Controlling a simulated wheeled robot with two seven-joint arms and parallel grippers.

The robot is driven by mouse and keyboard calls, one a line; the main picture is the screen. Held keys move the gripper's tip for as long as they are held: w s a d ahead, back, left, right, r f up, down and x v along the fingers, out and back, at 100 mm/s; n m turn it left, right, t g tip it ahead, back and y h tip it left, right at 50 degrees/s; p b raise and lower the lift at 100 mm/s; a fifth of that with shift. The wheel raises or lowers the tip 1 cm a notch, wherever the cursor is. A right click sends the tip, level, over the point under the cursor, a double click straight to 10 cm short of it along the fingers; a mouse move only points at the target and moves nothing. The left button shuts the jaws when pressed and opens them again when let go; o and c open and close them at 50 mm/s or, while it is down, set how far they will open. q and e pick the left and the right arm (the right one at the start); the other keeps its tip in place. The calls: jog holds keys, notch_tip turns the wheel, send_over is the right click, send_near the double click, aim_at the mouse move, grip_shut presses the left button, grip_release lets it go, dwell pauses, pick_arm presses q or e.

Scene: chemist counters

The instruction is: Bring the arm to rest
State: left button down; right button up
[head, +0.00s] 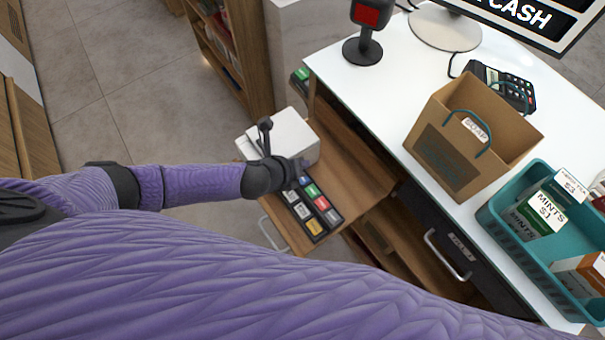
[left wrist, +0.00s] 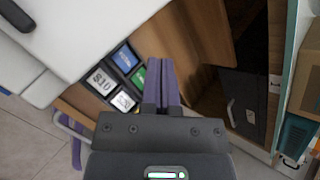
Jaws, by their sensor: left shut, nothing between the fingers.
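My left arm comes in from the left in the head view, stretched over the open wooden drawer area below the counter. Its left gripper (head: 298,166) is above the black tray (head: 317,236) of coloured labelled cards or slots, beside the white box (head: 296,137). In the left wrist view the two fingers (left wrist: 162,82) of the left gripper lie together, shut with nothing between them. The tray (left wrist: 118,84) shows just left of the fingertips there. I cannot tell the exact height of the gripper over it. My right gripper is in neither view.
The white counter (head: 375,100) holds a brown paper bag (head: 447,155), a teal basket (head: 500,222), a card terminal (head: 515,90), a scanner on a stand (head: 366,40) and a cash screen (head: 535,20). A wooden shelf (head: 240,60) stands behind. Floor at upper left is clear.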

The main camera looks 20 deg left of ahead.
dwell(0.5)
pick_arm(q)
jog(key=s+d+r+n+y, duration=0.1)
jog(key=s+d+r+n, duration=0.5)
jog(key=n, duration=0.8)
jog(key=s+a+r+n+g+y, duration=0.1)
jog(key=s+a+r+n+g, duration=0.15)
jog(key=s+a+n, duration=0.45)
jog(key=s+a+r+n+g+y, duration=0.1)
jog(key=s+a+n+g+y, duration=0.2)
jog(key=n, duration=0.6)
jog(key=s+f+h+b, duration=0.1)
jog(key=s+f+b, duration=0.1)
jog(key=f, duration=0.9)
jog(key=s+f+b, duration=0.1)
jog(key=f+b, duration=0.2)
jog(key=f, duration=0.7)
jog(key=s+a+f+g+b, duration=0.1)
jog(key=s+f+b, duration=0.1)
jog(key=s+f, duration=0.5)
jog(key=s+a+f+g+b, duration=0.1)
jog(key=s+a+f+b, duration=0.1)
jog(key=s+f, duration=0.5)
jog(key=shift+a+f, duration=0.3)
jog(key=shift+f, duration=0.45)
